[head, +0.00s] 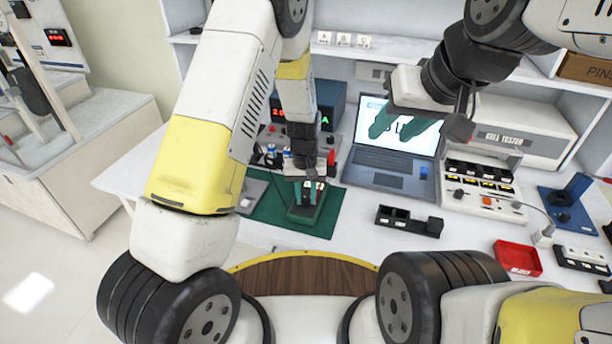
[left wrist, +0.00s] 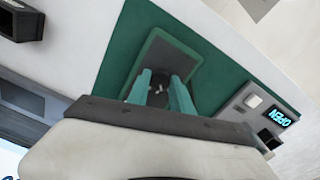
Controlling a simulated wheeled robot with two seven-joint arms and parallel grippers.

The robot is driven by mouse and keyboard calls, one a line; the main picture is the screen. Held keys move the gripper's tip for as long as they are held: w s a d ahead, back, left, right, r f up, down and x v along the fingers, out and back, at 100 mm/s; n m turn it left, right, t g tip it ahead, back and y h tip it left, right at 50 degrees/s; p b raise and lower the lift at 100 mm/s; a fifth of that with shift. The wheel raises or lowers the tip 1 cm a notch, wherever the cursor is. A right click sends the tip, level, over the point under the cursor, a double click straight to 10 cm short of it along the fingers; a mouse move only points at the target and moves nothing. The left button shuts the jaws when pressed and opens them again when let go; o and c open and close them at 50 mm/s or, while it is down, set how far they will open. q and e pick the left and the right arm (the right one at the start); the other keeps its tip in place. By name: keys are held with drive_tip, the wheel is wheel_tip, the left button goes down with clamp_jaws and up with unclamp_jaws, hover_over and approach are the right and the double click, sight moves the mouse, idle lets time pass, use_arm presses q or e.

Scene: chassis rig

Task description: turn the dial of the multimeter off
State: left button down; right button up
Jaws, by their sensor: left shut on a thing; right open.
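The multimeter (head: 304,215) lies on the green mat (head: 265,208), mostly hidden under my left gripper (head: 311,191) in the head view. In the left wrist view the multimeter (left wrist: 168,52) shows as a dark, green-edged slab on the mat (left wrist: 119,38). My left gripper (left wrist: 161,91) is shut on its dark round dial (left wrist: 158,99), with one teal finger on each side. The dial's pointer setting is too small to read. My right gripper (head: 404,128) is open and empty, raised in front of the laptop screen, apart from the multimeter.
A laptop (head: 385,165) stands right of the mat. A black slotted holder (head: 408,221), a red tray (head: 517,258) and a white cell tester (head: 520,130) are further right. A bench instrument (head: 335,108) stands behind the mat.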

sight(306, 199)
use_arm(q)
drive_tip(key=shift+n, duration=2.3)
drive_tip(key=c, duration=1.1)
unclamp_jaws()
drive_tip(key=shift+r, duration=0.15)
wheel_tip(306, 199, up, 8)
drive_tip(key=shift+f, duration=0.2)
